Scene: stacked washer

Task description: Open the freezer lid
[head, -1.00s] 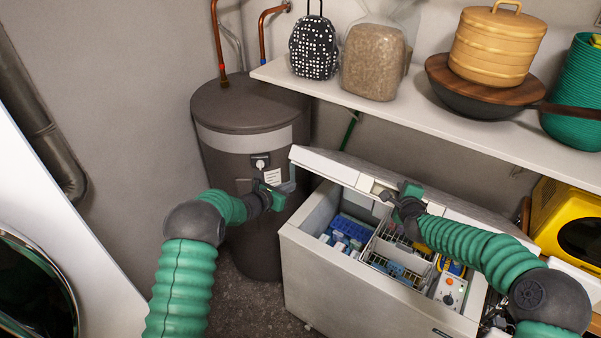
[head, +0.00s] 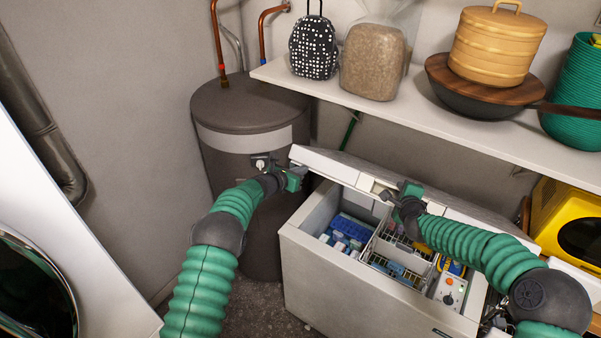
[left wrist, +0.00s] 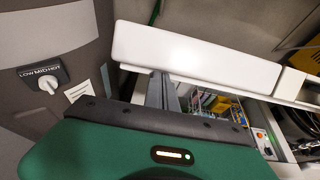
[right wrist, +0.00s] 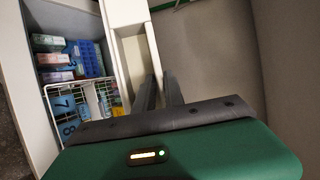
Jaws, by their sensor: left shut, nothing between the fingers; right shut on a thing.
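The white chest freezer (head: 350,279) stands at the lower centre with its lid (head: 335,166) raised part way, so the inside shows. My right gripper (head: 388,196) is shut on the lid's front edge near its middle; in the right wrist view the fingers (right wrist: 160,95) are at the lid (right wrist: 135,55). My left gripper (head: 304,172) is shut and empty at the lid's left front corner. In the left wrist view its fingers (left wrist: 163,88) lie just below the lid's front edge (left wrist: 195,55); whether they touch it I cannot tell.
A dark water heater (head: 250,150) stands close behind my left gripper. A white shelf (head: 450,122) with a bag, pan and baskets runs above the lid. A yellow appliance (head: 565,220) is at the right. Wire baskets and packages (head: 350,230) fill the freezer.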

